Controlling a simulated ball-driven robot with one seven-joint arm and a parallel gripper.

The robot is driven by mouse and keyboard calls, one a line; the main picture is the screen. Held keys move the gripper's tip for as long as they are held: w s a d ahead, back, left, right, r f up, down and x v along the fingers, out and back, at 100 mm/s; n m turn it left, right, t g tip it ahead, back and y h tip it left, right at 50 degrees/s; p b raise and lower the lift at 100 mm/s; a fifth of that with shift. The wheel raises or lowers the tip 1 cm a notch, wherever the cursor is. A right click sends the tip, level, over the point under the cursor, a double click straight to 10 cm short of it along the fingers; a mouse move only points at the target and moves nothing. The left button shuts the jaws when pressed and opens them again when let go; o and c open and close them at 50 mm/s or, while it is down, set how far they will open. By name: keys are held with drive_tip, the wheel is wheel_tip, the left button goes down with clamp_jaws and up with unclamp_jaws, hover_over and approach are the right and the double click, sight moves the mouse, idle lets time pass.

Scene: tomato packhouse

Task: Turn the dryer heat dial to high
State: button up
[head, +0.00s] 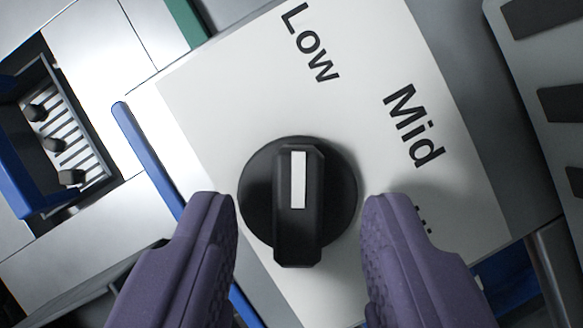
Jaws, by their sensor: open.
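The dryer heat dial (312,235) is a black round knob with a raised grip bar and a white pointer mark. It sits on a white label plate (215,100) printed "Low" and "Mid"; a third marking at the lower right is mostly hidden behind my right finger. The white mark points up in the picture, toward the "Low" word. My gripper (299,215) has two purple fingers, open, one on each side of the dial. Gaps show between the fingers and the grip bar, so it holds nothing.
A blue bin (38,190) with a slatted inside and several dark knobs is at the left. A blue bar (147,155) runs beside the plate. A grey slotted panel (545,60) stands at the right. The plate above the dial is clear.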

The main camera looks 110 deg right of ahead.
drive_tip(key=shift+a+f, duration=0.15)
drive_tip(key=shift+f, duration=0.2)
clamp_jaws()
